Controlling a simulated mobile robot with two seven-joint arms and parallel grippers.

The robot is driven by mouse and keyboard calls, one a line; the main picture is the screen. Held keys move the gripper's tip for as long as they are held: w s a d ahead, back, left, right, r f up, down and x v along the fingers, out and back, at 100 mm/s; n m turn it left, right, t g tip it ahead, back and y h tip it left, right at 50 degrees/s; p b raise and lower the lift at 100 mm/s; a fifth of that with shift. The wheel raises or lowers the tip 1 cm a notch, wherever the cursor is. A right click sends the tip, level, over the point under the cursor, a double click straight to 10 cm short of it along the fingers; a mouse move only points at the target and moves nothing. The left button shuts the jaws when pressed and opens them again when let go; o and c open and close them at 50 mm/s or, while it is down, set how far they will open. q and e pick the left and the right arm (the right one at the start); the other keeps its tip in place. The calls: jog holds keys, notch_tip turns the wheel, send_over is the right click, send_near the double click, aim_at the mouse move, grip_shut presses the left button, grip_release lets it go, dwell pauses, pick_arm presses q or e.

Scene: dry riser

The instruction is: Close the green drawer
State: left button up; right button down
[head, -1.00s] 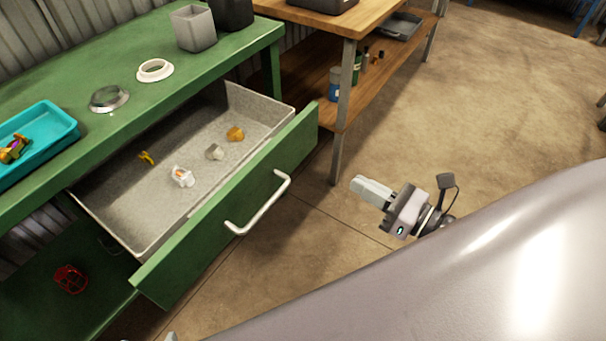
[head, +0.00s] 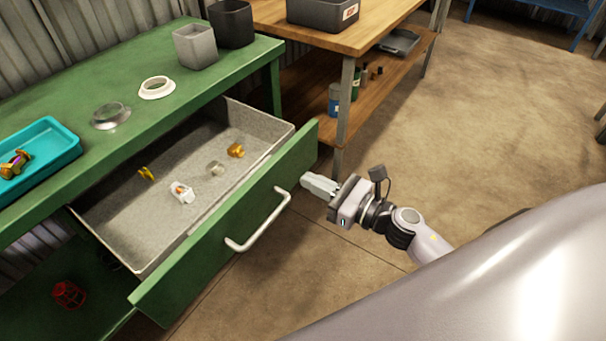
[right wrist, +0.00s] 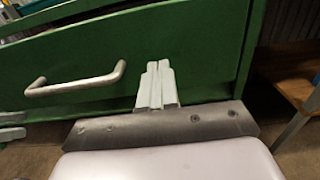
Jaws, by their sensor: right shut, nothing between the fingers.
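The green drawer (head: 222,226) stands pulled out from under the green workbench, with its bar handle (head: 262,222) on the front. Its grey tray holds a few small parts. My right gripper (head: 306,179) is shut and empty, just in front of the drawer front near its right end, to the right of the handle. In the right wrist view the shut fingers (right wrist: 157,68) point at the green front, right of the handle (right wrist: 78,87); I cannot tell whether they touch it. At the left edge of that view, pale finger-like parts (right wrist: 12,126) show, perhaps my left gripper; its jaws are unclear.
The workbench top (head: 215,73) carries a teal tray (head: 62,160), a white ring (head: 157,88), a glass-like ring and two bins. A red cage-like part (head: 68,294) is on the lower shelf. A wooden table (head: 372,40) stands at right. The floor at right is clear.

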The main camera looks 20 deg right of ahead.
jog(key=shift+x, duration=1.4)
pick_arm(q)
jog(key=shift+d+r, duration=0.1)
jog(key=shift+r, duration=0.05)
